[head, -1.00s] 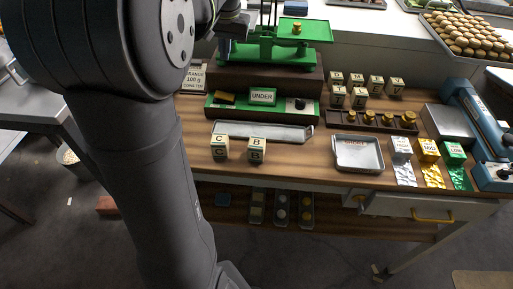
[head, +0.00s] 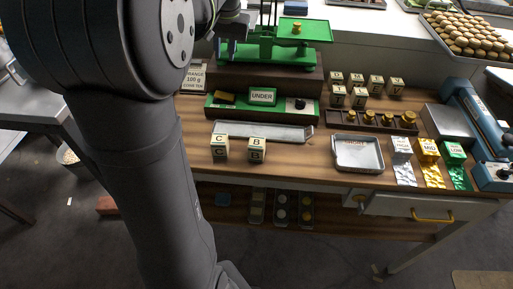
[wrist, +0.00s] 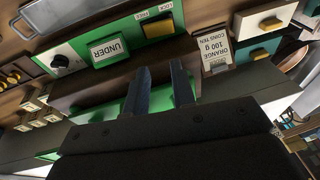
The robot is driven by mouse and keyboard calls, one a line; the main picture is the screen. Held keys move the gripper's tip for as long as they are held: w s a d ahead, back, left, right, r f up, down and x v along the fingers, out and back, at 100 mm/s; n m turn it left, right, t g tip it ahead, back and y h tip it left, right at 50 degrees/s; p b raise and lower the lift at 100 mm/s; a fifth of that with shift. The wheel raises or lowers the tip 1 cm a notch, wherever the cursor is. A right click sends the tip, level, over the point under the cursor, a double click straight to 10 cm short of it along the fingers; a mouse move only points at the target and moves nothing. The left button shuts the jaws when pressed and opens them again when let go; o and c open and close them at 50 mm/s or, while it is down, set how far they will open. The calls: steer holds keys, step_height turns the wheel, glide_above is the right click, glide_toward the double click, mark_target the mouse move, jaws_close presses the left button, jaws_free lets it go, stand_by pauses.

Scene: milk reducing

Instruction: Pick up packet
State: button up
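Small cream packets with letters stand on the wooden bench: a pair marked C (head: 219,148) and B (head: 257,150) at the front, and several more (head: 360,90) at the back right. Some also show at the left edge of the wrist view (wrist: 32,108). My gripper (head: 228,48) is at the left side of the green balance (head: 275,50), far behind the front pair. In the wrist view, its two fingers (wrist: 160,84) are apart, with no packet visible between them. The balance's left pan is mostly hidden by my gripper and arm.
A green panel with an UNDER sign (head: 262,96) stands before the balance. A long metal tray (head: 265,131), a square tray (head: 357,167) and a brass weight rack (head: 370,122) lie on the bench. Bare wood is free around the front packets.

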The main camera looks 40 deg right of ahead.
steer(key=o, duration=0.9)
steer(key=shift+c, duration=0.2)
steer(key=n+g+h, duration=0.3)
steer(key=n+g, duration=0.3)
steer(key=n, duration=1.2)
glide_toward(256, 142)
steer(key=x, duration=0.7)
steer(key=shift+w+d, duration=0.15)
steer(key=shift+d, duration=0.15)
steer(key=shift+a+x, duration=0.15)
steer(key=shift+x, duration=1.15)
steer(key=shift+a+x, duration=0.1)
steer(key=shift+x, duration=1.15)
